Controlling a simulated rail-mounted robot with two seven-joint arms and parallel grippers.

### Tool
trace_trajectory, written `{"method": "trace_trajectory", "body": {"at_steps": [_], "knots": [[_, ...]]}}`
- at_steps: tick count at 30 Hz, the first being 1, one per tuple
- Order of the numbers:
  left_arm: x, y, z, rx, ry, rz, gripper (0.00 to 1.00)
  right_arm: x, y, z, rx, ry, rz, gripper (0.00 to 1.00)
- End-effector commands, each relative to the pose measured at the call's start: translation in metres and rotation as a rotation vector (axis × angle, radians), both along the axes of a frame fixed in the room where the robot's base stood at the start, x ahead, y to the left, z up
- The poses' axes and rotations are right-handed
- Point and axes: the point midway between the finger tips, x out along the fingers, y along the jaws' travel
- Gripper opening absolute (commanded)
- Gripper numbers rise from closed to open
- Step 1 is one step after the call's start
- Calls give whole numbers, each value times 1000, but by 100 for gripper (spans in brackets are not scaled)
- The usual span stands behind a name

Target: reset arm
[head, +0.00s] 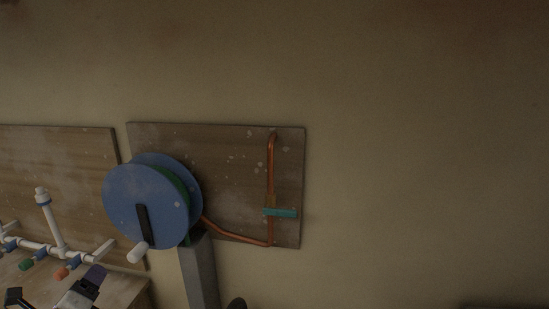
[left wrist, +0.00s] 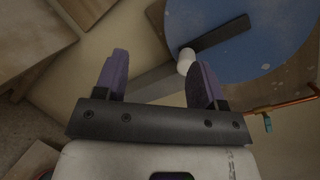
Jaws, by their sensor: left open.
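My left gripper (head: 92,279) shows at the bottom left of the head view, below the blue hose reel. In the left wrist view its two purple fingers (left wrist: 157,82) are spread apart with nothing between them. The reel's white crank knob (left wrist: 186,62) lies beyond the fingers, near the right one in the picture; I cannot tell the distance. My right gripper is not in either view.
The blue reel (head: 140,200) with a black crank arm stands on a grey post (head: 199,270). Behind it a wooden board (head: 230,150) carries a copper pipe (head: 271,170) with a teal handle (head: 281,212). White pipework (head: 55,225) with coloured valves is at left. The wall at right is bare.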

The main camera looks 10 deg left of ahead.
Motion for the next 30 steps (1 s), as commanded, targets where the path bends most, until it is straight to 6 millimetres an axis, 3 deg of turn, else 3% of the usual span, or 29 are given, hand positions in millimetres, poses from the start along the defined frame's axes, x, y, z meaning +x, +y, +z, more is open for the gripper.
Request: {"method": "trace_trajectory", "body": {"at_steps": [7, 11, 14, 20, 26, 30], "knots": [[-20, 3, 14, -435, -138, 186, 64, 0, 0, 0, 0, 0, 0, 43], [-29, -17, 15, -712, -218, 254, 64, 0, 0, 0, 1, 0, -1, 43], [-40, -41, -2, -930, -236, 310, 64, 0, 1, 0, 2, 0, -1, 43], [-71, -98, -63, -1276, -152, 430, 64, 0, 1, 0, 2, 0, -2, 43], [-126, -164, -142, -1558, 51, 567, 64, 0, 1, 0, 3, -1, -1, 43], [-174, -201, -192, -1731, 168, 694, 64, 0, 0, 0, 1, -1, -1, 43]]}}
